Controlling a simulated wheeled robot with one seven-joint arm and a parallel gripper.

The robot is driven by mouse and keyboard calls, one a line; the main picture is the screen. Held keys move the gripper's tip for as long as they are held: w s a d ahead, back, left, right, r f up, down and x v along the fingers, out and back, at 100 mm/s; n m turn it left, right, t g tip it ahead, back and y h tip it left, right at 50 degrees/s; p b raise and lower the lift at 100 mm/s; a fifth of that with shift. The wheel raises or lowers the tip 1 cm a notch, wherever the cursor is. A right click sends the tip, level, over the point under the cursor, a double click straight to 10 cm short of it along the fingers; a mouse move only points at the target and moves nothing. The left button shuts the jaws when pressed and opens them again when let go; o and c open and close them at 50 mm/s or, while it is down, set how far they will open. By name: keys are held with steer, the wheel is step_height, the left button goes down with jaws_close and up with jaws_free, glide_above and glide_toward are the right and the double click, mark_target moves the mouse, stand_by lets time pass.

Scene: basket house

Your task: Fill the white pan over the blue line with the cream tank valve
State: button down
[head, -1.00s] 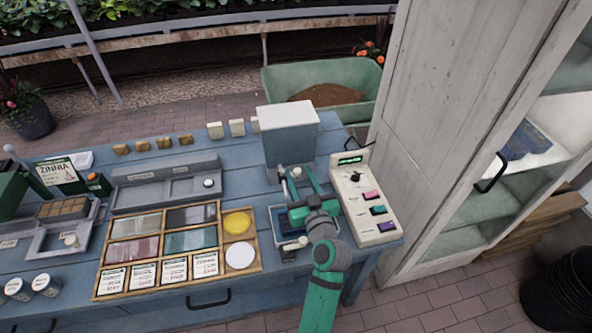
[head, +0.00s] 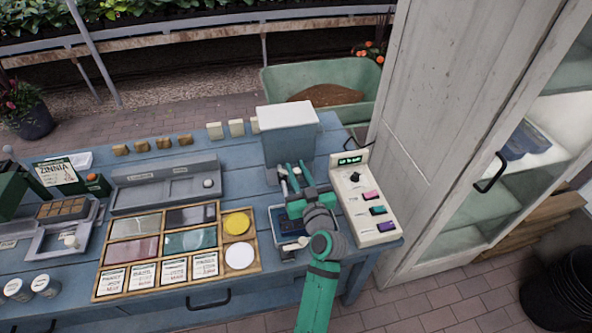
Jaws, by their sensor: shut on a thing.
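The grey tank (head: 289,140) with a pale lid stands at the back right of the blue bench. My gripper (head: 296,171) is at the lower front of the tank, its green fingers shut on the small cream valve (head: 297,170), which they mostly cover. The white pan (head: 273,214) sits below the tank, in front of it. Its inside looks dark blue, and my gripper and wrist cover much of it. I cannot make out the blue line or the level in the pan.
A cream control box (head: 365,205) with a display, a knob and coloured switches stands close to the right of my arm. A wooden sectioned tray (head: 172,254) lies to the left. A tall white cabinet (head: 440,120) stands beyond the bench's right end.

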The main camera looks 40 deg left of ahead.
steer(key=shift+w+a+n+g+y, duration=0.25)
steer(key=shift+w+n+g+y, duration=0.3)
steer(key=shift+n+g, duration=1.1)
steer(key=shift+w+a+n+g+y, duration=0.3)
steer(key=shift+w+n+g+y, duration=0.5)
steer(key=shift+g, duration=1.5)
steer(key=shift+w+a+n+g+y, duration=0.25)
steer(key=shift+n+g+y, duration=0.1)
steer(key=shift+n+g, duration=1.4)
steer(key=shift+g, duration=0.4)
steer(key=c, duration=1.6)
jaws_free()
steer(key=shift+a, duration=0.1)
